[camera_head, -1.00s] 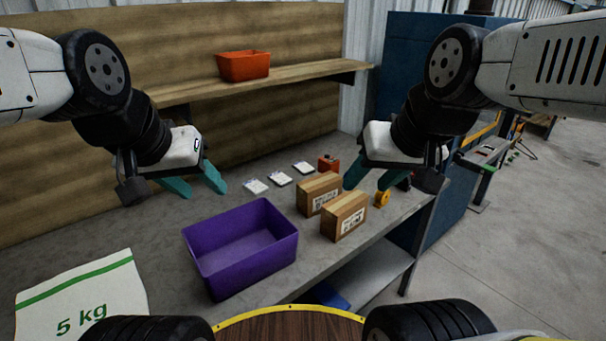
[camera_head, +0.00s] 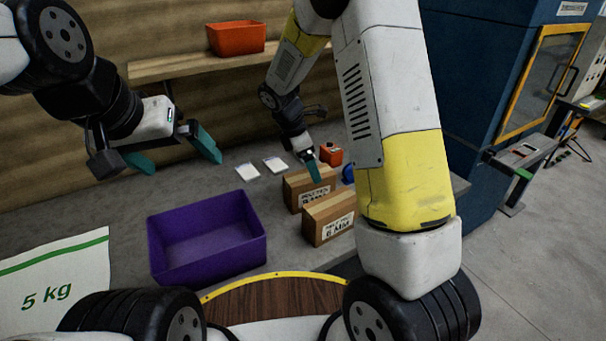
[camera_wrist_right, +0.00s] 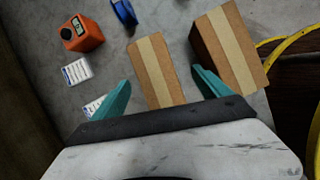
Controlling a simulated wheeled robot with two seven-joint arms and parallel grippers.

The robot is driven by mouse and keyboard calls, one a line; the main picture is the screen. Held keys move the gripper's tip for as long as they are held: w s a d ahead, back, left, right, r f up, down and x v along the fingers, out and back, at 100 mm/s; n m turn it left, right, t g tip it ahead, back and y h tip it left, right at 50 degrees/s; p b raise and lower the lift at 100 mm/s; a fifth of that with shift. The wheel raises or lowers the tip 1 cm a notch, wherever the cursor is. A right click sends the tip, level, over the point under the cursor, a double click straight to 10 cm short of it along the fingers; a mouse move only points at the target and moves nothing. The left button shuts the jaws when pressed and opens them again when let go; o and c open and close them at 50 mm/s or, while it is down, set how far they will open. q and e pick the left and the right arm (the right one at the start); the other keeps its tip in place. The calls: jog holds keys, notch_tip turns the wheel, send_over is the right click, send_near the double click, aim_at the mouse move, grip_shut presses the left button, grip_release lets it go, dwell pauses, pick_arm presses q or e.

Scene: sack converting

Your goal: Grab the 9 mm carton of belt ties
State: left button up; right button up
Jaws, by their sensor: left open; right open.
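Two brown cardboard cartons stand side by side on the grey bench. The front carton (camera_head: 323,222) has a label reading 6 MM. The rear carton (camera_head: 295,192) has a label that is blurred and partly covered, perhaps reading 9 MM. My right gripper (camera_head: 313,168) is open above the rear carton. In the right wrist view, its open fingers (camera_wrist_right: 161,84) lie on either side of the rear carton (camera_wrist_right: 152,62), and the front carton (camera_wrist_right: 226,45) is just beyond the right finger. Contact cannot be told. My left gripper (camera_head: 180,158) is open and empty above the bench, left of the cartons.
A purple bin (camera_head: 208,240) stands left of the cartons. Behind them are white cards (camera_head: 247,171), an orange device (camera_head: 331,154) and a blue roll (camera_head: 348,174). A 5 kg sack (camera_head: 50,285) lies front left. An orange bin (camera_head: 237,37) sits on the shelf.

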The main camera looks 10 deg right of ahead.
aim_at(308, 174)
jog(key=f, duration=0.1)
jog(key=w+f+n, duration=0.1)
jog(key=f, duration=0.1)
jog(key=shift+w+a+f+n+h, duration=0.15)
jog(key=shift+a+f+n+h, duration=0.1)
jog(key=shift+f+n+h, duration=0.05)
jog(key=shift+s+a+x, duration=0.15)
jog(key=shift+x, duration=1.65)
jog(key=shift+s+a+x, duration=0.15)
jog(key=shift+x, duration=1.7)
jog(key=shift+f, duration=0.35)
grip_shut()
notch_tip(308, 174, up, 11)
jog(key=shift+f, duration=0.25)
